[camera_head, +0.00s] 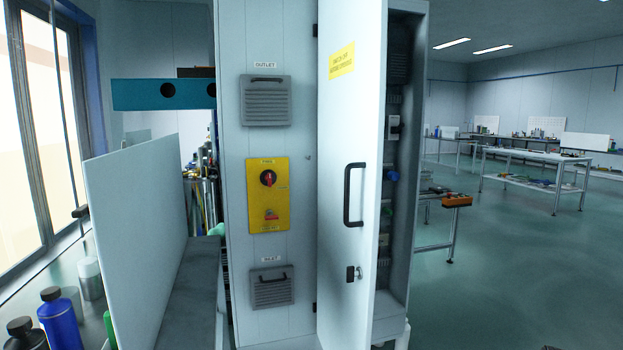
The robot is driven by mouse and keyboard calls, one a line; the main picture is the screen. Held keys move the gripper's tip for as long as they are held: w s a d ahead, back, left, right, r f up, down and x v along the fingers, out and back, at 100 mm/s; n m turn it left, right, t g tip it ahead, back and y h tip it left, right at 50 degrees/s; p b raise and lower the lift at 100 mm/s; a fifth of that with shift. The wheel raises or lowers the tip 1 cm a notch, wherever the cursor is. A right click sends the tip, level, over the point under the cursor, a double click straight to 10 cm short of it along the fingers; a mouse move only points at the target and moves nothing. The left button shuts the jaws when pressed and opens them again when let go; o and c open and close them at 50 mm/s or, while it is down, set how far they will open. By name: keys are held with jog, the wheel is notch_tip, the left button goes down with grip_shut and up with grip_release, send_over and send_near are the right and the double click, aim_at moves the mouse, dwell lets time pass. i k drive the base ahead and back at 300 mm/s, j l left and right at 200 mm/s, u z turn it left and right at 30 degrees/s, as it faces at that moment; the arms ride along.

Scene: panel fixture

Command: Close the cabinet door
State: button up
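The cabinet door (338,130) stands open in the head view. It is a tall pale panel, swung out from its left side, with its free edge towards me on the right. It bears a yellow label (342,61), a black bar handle (354,194) and a black lock with a key (353,273). The cabinet (228,180) is tall and pale grey. Its interior (398,160) shows to the right of the door's edge, with switches and wiring; the door hides the rest. I cannot make out my gripper in this view.
Left of the door, the cabinet front carries an outlet vent (266,101), a yellow switch plate (268,195) and an inlet vent (271,288). A white upright panel (138,240) and bottles (60,318) are at left. Open floor (500,290) lies right, before workbenches (537,157).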

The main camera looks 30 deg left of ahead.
aim_at(352, 34)
jog(key=k+j+u, duration=0.15)
jog(key=k+u, duration=0.2)
jog(key=k+j+u, duration=0.65)
jog(key=i+j, duration=0.15)
jog(key=i, duration=0.05)
